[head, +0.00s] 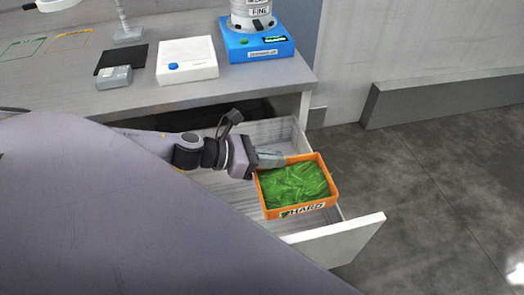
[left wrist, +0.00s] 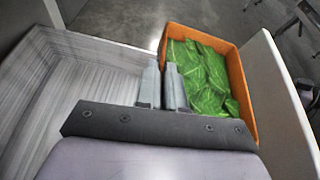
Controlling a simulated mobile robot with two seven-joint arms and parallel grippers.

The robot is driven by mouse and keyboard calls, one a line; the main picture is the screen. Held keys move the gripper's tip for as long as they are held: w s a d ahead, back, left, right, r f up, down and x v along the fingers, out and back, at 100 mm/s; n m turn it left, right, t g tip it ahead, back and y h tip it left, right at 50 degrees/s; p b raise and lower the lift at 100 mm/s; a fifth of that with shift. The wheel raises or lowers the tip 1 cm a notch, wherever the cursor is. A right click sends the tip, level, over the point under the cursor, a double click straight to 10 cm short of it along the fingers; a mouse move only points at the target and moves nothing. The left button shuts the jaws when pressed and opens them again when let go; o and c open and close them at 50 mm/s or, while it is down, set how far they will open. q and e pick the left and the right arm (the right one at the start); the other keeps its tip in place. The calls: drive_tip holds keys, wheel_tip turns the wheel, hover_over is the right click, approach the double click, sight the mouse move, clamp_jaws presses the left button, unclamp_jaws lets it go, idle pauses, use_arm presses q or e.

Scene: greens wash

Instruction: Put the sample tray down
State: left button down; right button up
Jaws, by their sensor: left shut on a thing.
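The sample tray (head: 328,181) is a shallow orange tray full of green leaves, with a label on its front reading "HARD". It is at the right end of the open drawer (head: 362,228). My left gripper (head: 282,160) is shut on the tray's left wall. In the left wrist view the gripper's fingers (left wrist: 163,88) pinch the wall of the orange tray (left wrist: 245,68). I cannot tell whether the tray's underside touches the drawer floor. My right gripper is not in view.
The counter (head: 130,98) above the drawer holds a blue device (head: 257,47), a white box (head: 187,61) and a small grey block (head: 114,78) by a black pad (head: 122,57). The drawer floor (left wrist: 95,75) left of the tray is bare. Open floor (head: 430,170) lies to the right.

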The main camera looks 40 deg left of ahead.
use_arm(q)
wheel_tip(320, 180, down, 13)
drive_tip(key=b, duration=0.2)
drive_tip(key=shift+b, duration=0.4)
drive_tip(key=shift+f+b, duration=0.55)
drive_tip(key=shift+f, duration=1.75)
drive_tip(key=c, duration=1.6)
unclamp_jaws()
drive_tip(key=shift+f, duration=0.1)
drive_tip(key=o, duration=0.4)
drive_tip(key=shift+c, duration=0.2)
drive_tip(key=shift+s, duration=0.1)
